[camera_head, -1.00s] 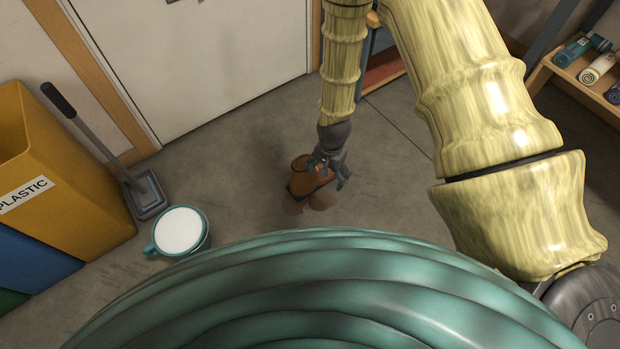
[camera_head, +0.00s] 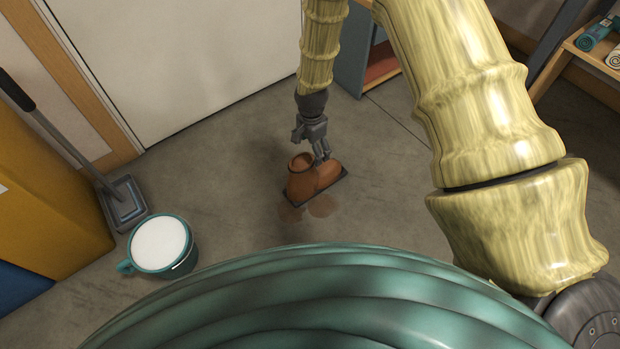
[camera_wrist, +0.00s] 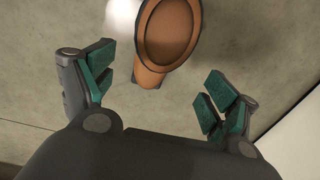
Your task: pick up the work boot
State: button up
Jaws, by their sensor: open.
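The work boot (camera_head: 300,181) is orange-brown with a dark sole and stands upright on the concrete floor, its round opening toward the left. In the head view my gripper (camera_head: 321,150) is just behind and above the boot's toe side, partly overlapping it in the picture. The wrist view shows the boot (camera_wrist: 168,35) at the top middle, its round opening facing the camera. My gripper's teal-padded fingers (camera_wrist: 160,90) are spread wide with nothing between the pads. The boot is beyond the fingertips, with its narrow end pointing toward the gap. Contact cannot be told.
A long-handled tool (camera_head: 124,204) and a yellow bin (camera_head: 50,215) are farther left. A white door (camera_head: 200,60) is behind, and a wooden shelf (camera_head: 590,65) at right.

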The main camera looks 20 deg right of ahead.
aim_at(311, 154)
notch_tip(311, 154, down, 4)
jog(key=shift+f+b, duration=0.1)
jog(key=shift+b, duration=0.65)
jog(key=shift+s+a+f+b, duration=0.1)
jog(key=shift+s+f+b, duration=0.05)
jog(key=shift+f+b, duration=0.95)
jog(key=shift+s+a+f+b, duration=0.1)
jog(key=shift+f+b, duration=0.7)
jog(key=shift+f, duration=0.5)
jog(key=shift+c, duration=0.4)
jog(key=c, duration=1.7)
jog(key=shift+c, duration=0.2)
jog(key=shift+r, duration=0.15)
jog(key=shift+c, duration=0.2)
